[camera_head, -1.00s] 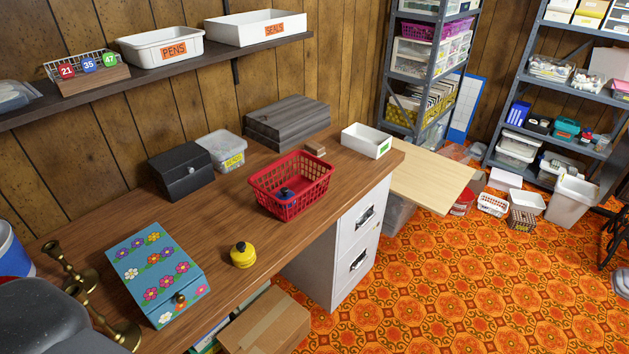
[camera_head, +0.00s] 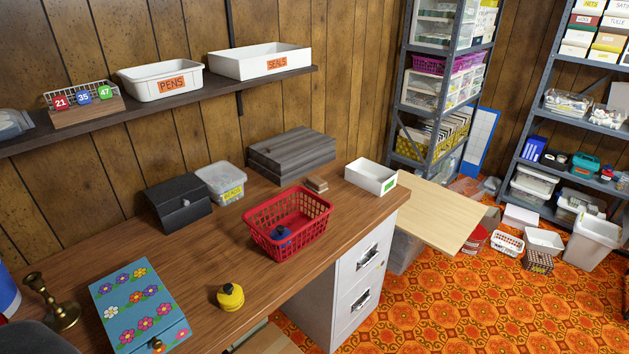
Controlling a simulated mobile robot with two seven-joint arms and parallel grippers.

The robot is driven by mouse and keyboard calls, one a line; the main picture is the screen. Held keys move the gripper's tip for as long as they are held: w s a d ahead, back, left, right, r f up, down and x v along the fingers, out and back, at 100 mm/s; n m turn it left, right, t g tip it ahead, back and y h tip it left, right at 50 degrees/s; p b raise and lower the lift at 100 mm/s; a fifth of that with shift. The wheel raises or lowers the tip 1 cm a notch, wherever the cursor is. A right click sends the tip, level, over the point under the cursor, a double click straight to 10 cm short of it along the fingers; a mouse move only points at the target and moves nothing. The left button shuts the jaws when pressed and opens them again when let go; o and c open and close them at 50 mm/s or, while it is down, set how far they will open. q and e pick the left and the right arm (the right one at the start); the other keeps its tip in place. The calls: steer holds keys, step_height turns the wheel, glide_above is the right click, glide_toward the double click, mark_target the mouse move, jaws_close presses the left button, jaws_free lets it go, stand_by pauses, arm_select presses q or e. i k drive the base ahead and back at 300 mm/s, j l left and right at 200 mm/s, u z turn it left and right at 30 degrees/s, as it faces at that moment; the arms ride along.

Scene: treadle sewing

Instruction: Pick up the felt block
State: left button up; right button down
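A small brown block (camera_head: 316,184) lies on the wooden desk (camera_head: 190,255), between the dark grey slatted box and the white tray. It looks like the felt block, but it is too small to be sure of its material. Its top is clear and nothing touches it from above. Neither of my grippers is in view. A dark rounded shape at the lower left edge shows no fingers.
Around the block stand the grey slatted box (camera_head: 291,153), a white tray (camera_head: 371,177) and a red basket (camera_head: 290,233) holding a dark blue item. A shelf (camera_head: 200,105) hangs above.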

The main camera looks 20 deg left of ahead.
mark_target(316, 183)
steer(key=i+l+u, duration=0.3)
steer(key=i+l, duration=0.2)
steer(key=i+l+u, duration=0.15)
steer(key=l, duration=0.2)
steer(key=i+l+u, duration=0.15)
steer(key=i+l, duration=0.15)
steer(key=i+l+u, duration=0.1)
steer(key=l, duration=0.3)
steer(key=i+l+u, duration=0.15)
steer(key=l, duration=0.25)
steer(key=i+l+u, duration=0.15)
steer(key=l, duration=0.25)
steer(key=i, duration=0.1)
